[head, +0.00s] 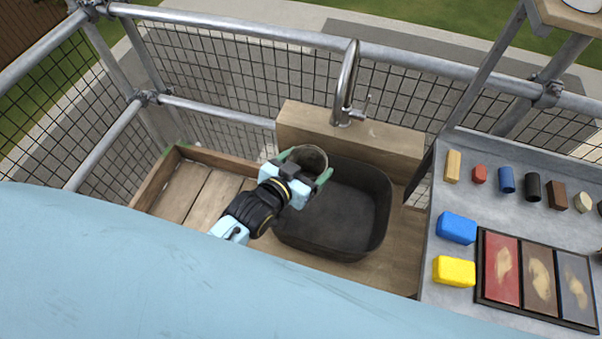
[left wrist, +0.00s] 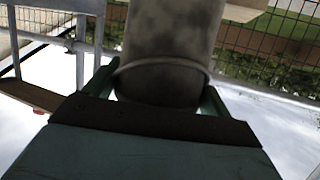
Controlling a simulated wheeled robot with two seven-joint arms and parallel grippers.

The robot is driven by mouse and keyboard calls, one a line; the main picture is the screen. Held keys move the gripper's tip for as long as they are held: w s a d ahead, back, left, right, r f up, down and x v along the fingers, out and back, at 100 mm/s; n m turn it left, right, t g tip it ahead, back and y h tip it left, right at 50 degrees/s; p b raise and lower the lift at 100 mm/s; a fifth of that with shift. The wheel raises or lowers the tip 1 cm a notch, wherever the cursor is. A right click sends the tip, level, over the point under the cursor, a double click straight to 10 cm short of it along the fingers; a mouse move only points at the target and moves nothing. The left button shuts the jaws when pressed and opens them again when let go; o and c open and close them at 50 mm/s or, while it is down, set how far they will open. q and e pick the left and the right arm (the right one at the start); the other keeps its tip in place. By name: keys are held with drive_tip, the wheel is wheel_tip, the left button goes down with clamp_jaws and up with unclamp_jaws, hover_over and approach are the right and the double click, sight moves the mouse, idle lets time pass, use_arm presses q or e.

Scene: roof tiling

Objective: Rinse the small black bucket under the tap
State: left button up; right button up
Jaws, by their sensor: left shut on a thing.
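The small bucket (head: 310,155), dark with a dusty grey surface, is held by my left gripper (head: 306,172) above the back left part of a black basin (head: 381,222). In the left wrist view the bucket (left wrist: 170,45) shows mottled grey between the two green fingers, with a band across it. My left gripper is shut on it. The metal tap (head: 347,85) stands on a wooden block behind the basin, its spout to the right of the bucket. I see no water running. My right gripper is not in view.
Scaffold rails (head: 270,34) with mesh close off the back and left. A grey bench (head: 445,200) at the right carries blue and yellow blocks (head: 455,270), several small pieces and a framed three-panel board (head: 540,275). A large light-blue surface fills the lower left.

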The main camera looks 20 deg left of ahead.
sight(314, 152)
use_arm(q)
drive_tip(key=b+x, duration=0.1)
drive_tip(key=x, duration=0.1)
drive_tip(key=shift+w+b, duration=0.4)
drive_tip(key=shift+w, duration=0.05)
drive_tip(key=b+x, duration=0.2)
drive_tip(key=x, duration=0.1)
drive_tip(key=shift+w+a+r, duration=0.2)
drive_tip(key=shift+w, duration=0.05)
drive_tip(key=shift+w+a+r+b+x, duration=0.15)
drive_tip(key=shift+b+x, duration=0.15)
drive_tip(key=shift+x, duration=0.4)
drive_tip(key=shift+r+b+x, duration=0.1)
drive_tip(key=shift+b+x, duration=0.15)
drive_tip(key=shift+x, duration=0.45)
drive_tip(key=shift+w+a+r+b+x, duration=0.15)
drive_tip(key=shift+b+x, duration=0.15)
drive_tip(key=shift+x, duration=0.4)
drive_tip(key=shift+s+d, duration=0.1)
drive_tip(key=shift+d, duration=0.05)
drive_tip(key=shift+d, duration=0.1)
drive_tip(key=shift+s+d, duration=0.1)
drive_tip(key=shift+d, duration=0.3)
drive_tip(key=shift+s+p, duration=0.1)
drive_tip(key=shift+p, duration=0.25)
